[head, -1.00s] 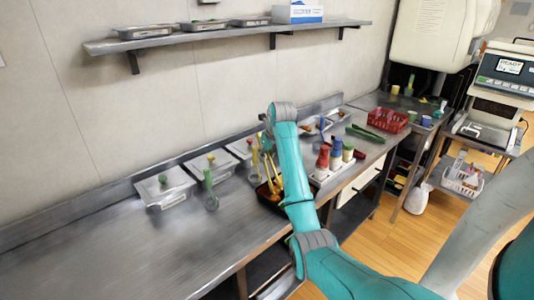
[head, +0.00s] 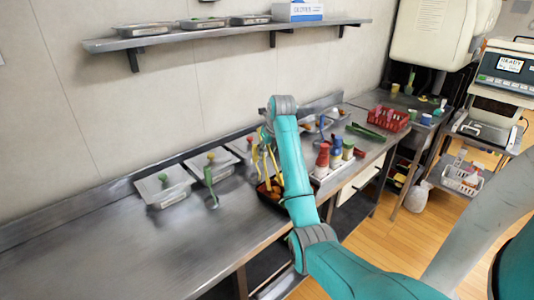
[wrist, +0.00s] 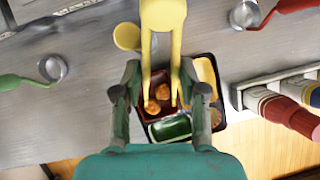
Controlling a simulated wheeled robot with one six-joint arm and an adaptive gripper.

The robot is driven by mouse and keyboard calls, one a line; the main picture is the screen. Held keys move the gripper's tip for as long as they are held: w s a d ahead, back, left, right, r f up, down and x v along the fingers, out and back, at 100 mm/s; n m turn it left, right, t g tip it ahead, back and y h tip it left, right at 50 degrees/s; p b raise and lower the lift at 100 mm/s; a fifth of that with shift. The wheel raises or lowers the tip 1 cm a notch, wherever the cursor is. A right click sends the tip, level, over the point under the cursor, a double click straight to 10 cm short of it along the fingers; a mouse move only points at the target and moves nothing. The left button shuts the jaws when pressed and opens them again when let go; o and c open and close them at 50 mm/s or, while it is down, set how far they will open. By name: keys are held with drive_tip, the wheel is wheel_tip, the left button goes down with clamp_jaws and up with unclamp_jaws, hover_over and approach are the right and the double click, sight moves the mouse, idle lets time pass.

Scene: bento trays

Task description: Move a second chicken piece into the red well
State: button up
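My gripper (wrist: 160,85) points down over the black bento tray (wrist: 222,122). Its fingers lie against both legs of the yellow tongs (wrist: 163,14), whose legs are spread. The tong tips reach down at the red well (wrist: 146,76). Two browned chicken pieces (wrist: 157,98) lie in the red well, close together between the tong tips; I cannot tell whether the tips touch them. A green well (wrist: 170,129) and a tan well (wrist: 205,72) are beside it. In the head view the tongs (head: 256,160) stand over the tray, partly behind my arm.
A green-handled ladle (wrist: 53,68) lies left of the tray and a red-handled one (wrist: 245,14) right. Sauce bottles (head: 322,160) stand close on the right. Lidded steel pans (head: 164,186) line the wall. A red basket (head: 388,118) stands farther back. The left counter is clear.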

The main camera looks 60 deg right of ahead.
wheel_tip(320, 180, up, 10)
drive_tip(key=shift+r, duration=0.15)
idle(0.4)
drive_tip(key=shift+c, duration=0.7)
